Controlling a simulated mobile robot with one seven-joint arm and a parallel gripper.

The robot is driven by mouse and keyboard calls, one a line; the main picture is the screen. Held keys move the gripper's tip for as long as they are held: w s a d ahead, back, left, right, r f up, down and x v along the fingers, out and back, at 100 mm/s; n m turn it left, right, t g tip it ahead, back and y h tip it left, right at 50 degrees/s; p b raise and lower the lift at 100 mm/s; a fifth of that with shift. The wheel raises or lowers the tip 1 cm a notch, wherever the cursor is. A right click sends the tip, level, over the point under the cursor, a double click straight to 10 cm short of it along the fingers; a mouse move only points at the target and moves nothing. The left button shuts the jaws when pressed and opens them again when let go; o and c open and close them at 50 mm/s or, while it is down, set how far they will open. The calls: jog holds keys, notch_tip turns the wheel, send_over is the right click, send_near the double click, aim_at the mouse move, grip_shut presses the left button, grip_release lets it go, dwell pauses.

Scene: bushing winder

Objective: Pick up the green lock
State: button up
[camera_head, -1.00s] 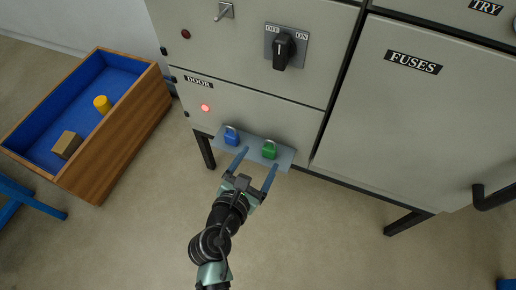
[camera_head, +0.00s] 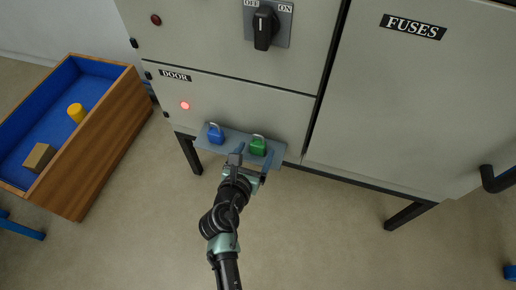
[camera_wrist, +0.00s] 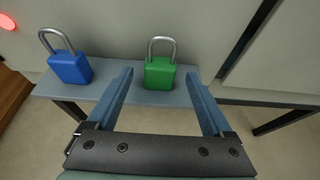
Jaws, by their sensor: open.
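The green lock (camera_head: 258,146) stands upright on a small grey shelf (camera_head: 236,151) on the front of the cabinet. In the wrist view the green lock (camera_wrist: 160,73) has its grey shackle upward. My gripper (camera_head: 254,157) is open and empty. In the wrist view, the two blue fingers of my gripper (camera_wrist: 160,82) point toward the shelf, one on each side of the green lock in the picture. Whether they reach its depth I cannot tell. A blue lock (camera_wrist: 71,66) stands on the shelf to the left, outside the left finger; it also shows in the head view (camera_head: 215,134).
The grey cabinet (camera_head: 390,110) rises behind the shelf, with a black rotary switch (camera_head: 264,27) and a lit red lamp (camera_head: 185,105). A wooden box (camera_head: 110,130) with blue lining stands at the left, holding a yellow cylinder (camera_head: 76,112) and a brown block (camera_head: 39,157).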

aim_at(257, 150)
jog(key=b+x, duration=0.1)
jog(key=x, duration=0.1)
jog(key=shift+w+f, duration=0.15)
jog(key=shift+f, duration=0.1)
jog(key=shift+w+d, duration=0.15)
jog(key=shift+w, duration=0.1)
jog(key=shift+r, duration=0.1)
grip_shut()
